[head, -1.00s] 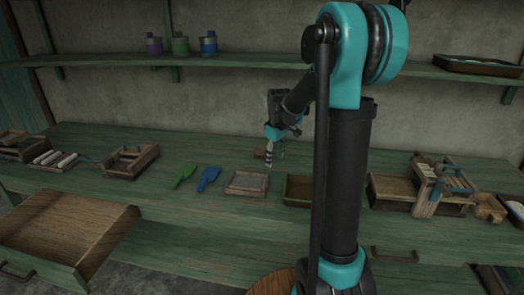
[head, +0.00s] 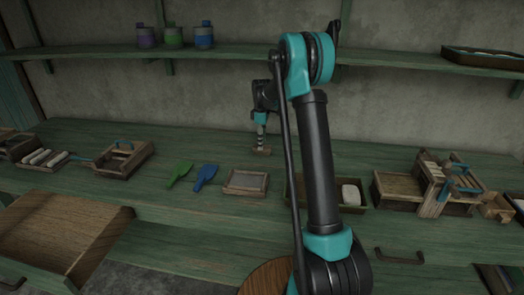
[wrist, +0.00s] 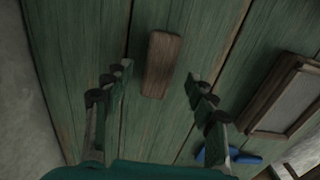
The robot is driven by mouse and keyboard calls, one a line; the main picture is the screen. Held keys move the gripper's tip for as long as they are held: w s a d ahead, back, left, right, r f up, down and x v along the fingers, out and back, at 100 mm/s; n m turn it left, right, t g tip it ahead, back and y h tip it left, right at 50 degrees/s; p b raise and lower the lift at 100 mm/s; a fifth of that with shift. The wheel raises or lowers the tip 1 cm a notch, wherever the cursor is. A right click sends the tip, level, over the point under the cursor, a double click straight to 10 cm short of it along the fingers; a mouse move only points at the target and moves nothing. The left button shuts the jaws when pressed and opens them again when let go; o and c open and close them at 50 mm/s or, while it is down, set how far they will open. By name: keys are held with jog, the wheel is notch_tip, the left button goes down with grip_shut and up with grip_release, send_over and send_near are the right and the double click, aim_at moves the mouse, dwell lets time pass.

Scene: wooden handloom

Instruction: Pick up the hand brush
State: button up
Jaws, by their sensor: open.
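The hand brush appears to be the small brown wooden block (head: 262,151) lying on the green bench toward the back. It also shows in the wrist view (wrist: 161,64) as a long block with rounded edges; no bristles can be seen. My gripper (head: 261,141) points down just above it. In the wrist view my gripper (wrist: 158,74) is open, with one finger on each side of the block and a visible gap on both sides. The head view does not show clearly how high the fingertips are.
A framed tray (head: 245,182), blue (head: 206,177) and green (head: 179,174) handled tools lie in front. A shallow box (head: 299,187) holding a pale block stands right, partly behind my arm. A wooden loom (head: 436,185) stands further right. A drawer (head: 65,235) is open at left.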

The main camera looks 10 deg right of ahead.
notch_tip(320, 180, down, 3)
jog(key=shift+d+f, duration=0.1)
jog(key=shift+f, duration=0.1)
grip_shut()
dwell(0.4)
jog(key=shift+r, duration=0.1)
jog(key=shift+s+r, duration=0.2)
jog(key=shift+r, duration=0.25)
jog(key=r, duration=0.6)
jog(key=shift+s+a, duration=0.2)
jog(key=shift+s, duration=0.1)
jog(key=s+a, duration=0.2)
jog(key=s, duration=0.4)
jog(key=s+a, duration=0.2)
jog(key=s, duration=0.4)
jog(key=s+a, duration=0.1)
jog(key=s, duration=0.5)
jog(key=shift+a, duration=0.4)
